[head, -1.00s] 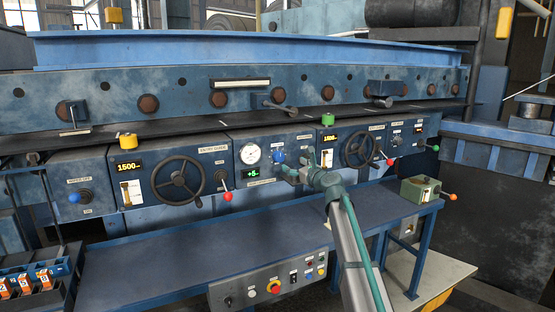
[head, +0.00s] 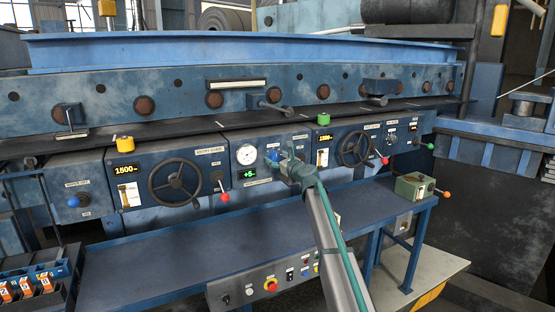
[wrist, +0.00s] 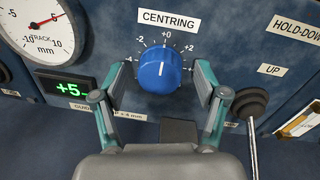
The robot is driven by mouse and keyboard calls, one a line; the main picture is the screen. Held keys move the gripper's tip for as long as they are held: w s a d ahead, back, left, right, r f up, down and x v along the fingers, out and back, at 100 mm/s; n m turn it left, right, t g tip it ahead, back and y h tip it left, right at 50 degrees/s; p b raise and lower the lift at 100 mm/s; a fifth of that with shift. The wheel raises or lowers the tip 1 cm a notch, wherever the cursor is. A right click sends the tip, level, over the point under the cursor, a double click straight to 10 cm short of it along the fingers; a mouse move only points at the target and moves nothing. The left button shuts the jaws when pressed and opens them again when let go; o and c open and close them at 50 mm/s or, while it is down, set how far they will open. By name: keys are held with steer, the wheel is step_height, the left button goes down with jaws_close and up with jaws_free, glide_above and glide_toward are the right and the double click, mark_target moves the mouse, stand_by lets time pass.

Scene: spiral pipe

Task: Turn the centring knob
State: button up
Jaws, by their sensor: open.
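The blue centring knob (wrist: 161,71) sits on the panel below the CENTRING label (wrist: 168,19), inside a scale of marks. Its white pointer line is upright, near +0. My gripper (wrist: 161,85) is open, with one finger on each side of the knob. I cannot tell whether either finger touches it. In the head view my gripper (head: 284,160) is at the panel and the knob (head: 274,155) shows just left of it. The green display (wrist: 68,88) left of the knob reads about +5, and the track gauge (wrist: 41,32) is above it.
A black lever (wrist: 250,108) stands close to the right of my gripper, below the UP label. A handwheel (head: 176,181) and a red-knobbed lever (head: 224,197) are farther left. The blue bench (head: 200,235) below the panel is mostly clear.

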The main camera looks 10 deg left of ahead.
steer(key=c, duration=1.2)
steer(key=shift+o, duration=0.2)
